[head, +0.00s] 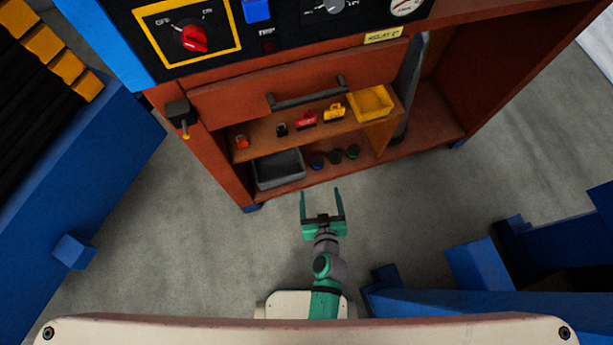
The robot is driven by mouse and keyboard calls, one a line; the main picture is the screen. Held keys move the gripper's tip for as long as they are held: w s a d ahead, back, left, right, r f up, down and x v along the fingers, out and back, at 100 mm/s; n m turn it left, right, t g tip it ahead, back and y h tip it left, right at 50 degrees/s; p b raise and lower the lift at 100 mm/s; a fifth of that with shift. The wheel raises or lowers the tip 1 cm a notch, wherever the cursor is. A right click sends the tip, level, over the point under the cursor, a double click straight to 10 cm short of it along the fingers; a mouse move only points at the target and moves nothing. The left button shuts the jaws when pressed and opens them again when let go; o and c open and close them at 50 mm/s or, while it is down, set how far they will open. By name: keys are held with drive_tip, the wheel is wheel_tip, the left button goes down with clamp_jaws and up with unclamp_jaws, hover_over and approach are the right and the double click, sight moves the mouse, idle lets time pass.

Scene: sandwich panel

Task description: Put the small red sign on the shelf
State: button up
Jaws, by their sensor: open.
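My gripper (320,191) is open and empty. It is over the grey floor in front of the brown cabinet, its fingers pointing toward the lower compartment. A small red item (306,118) stands on the cabinet's shelf (262,143), between a black item and a yellow item. It may be the red sign, but it is too small to tell. A smaller orange-red item (241,141) is at the left end of the same shelf. My gripper is apart from all of these.
A yellow bin (372,103) is at the shelf's right end. Below are a grey bin (279,168) and several dark round items (335,156). A drawer handle (307,92) juts out above. Blue furniture (75,190) flanks the left, and more blue pieces (480,264) the right.

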drive_tip(key=s+a+r+t, duration=0.1)
drive_tip(key=s+a+r, duration=0.1)
drive_tip(key=s+r, duration=0.7)
drive_tip(key=s+a+r+m+t+h, duration=0.1)
drive_tip(key=s+a+r, duration=0.1)
drive_tip(key=s+r, duration=0.8)
wheel_tip(320, 180, up, 3)
drive_tip(key=shift+a+f, duration=0.1)
drive_tip(key=shift+a, duration=0.1)
